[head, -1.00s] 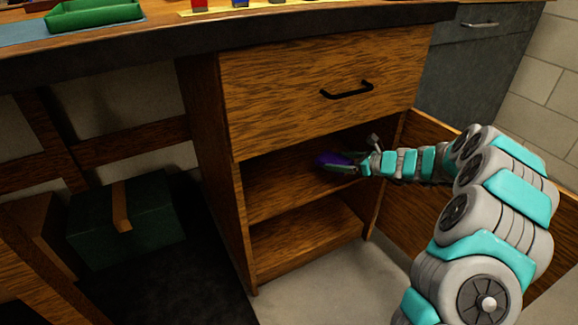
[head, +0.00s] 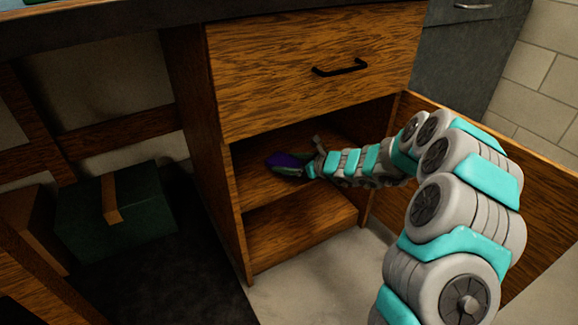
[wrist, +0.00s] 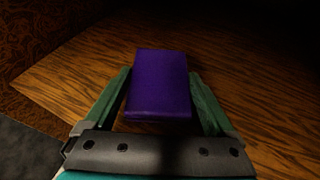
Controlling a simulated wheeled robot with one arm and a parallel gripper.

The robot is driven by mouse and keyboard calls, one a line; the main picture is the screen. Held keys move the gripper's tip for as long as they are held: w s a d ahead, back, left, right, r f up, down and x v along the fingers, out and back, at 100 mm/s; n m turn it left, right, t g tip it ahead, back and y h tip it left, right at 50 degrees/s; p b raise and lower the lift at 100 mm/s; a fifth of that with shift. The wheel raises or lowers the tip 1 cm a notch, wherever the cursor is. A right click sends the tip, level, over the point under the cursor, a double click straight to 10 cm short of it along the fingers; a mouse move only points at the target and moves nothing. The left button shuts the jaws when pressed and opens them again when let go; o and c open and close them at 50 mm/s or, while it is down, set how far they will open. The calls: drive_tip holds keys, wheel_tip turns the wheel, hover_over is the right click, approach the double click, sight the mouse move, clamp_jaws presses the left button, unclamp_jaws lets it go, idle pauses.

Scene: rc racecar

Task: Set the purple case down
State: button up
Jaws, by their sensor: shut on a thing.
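The purple case (head: 285,160) is inside the open cabinet, at the upper shelf (head: 252,190). In the wrist view the case (wrist: 160,82) is a purple block between the two green fingers of my gripper (wrist: 163,98). My gripper (head: 297,170) reaches in from the right and is shut on the case. The wood of the shelf (wrist: 230,75) shows below and around the case. I cannot tell whether the case touches the shelf, and its underside is hidden.
A closed drawer with a black handle (head: 340,68) is above the opening. The cabinet door (head: 480,190) stands open at the right, beside my arm. A lower shelf (head: 300,225) is empty. A green box (head: 115,215) stands on the floor at the left.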

drive_tip(key=shift+f, duration=0.35)
drive_tip(key=o, duration=1.1)
drive_tip(key=shift+o, duration=0.2)
drive_tip(key=shift+r, duration=0.1)
drive_tip(key=shift+d+r, duration=0.15)
drive_tip(key=shift+d, duration=0.05)
drive_tip(key=p+v, duration=0.2)
drive_tip(key=v, duration=1)
drive_tip(key=s+a+r+n+g, duration=0.2)
drive_tip(key=s+a+r+n, duration=0.15)
drive_tip(key=s+n, duration=0.2)
drive_tip(key=s+a+r+n+g, duration=0.2)
drive_tip(key=s+a+r+n, duration=0.15)
drive_tip(key=s, duration=0.35)
drive_tip(key=s+n+g+h, duration=0.25)
drive_tip(key=s+n, duration=0.45)
drive_tip(key=s, duration=0.5)
drive_tip(key=s+d+n+g+h, duration=0.2)
drive_tip(key=s+d+n+h, duration=0.6)
drive_tip(key=s+d, duration=1)
drive_tip(key=shift+s+f+n+h, duration=0.3)
drive_tip(key=shift+s+f+h, duration=0.05)
drive_tip(key=shift+s, duration=0.85)
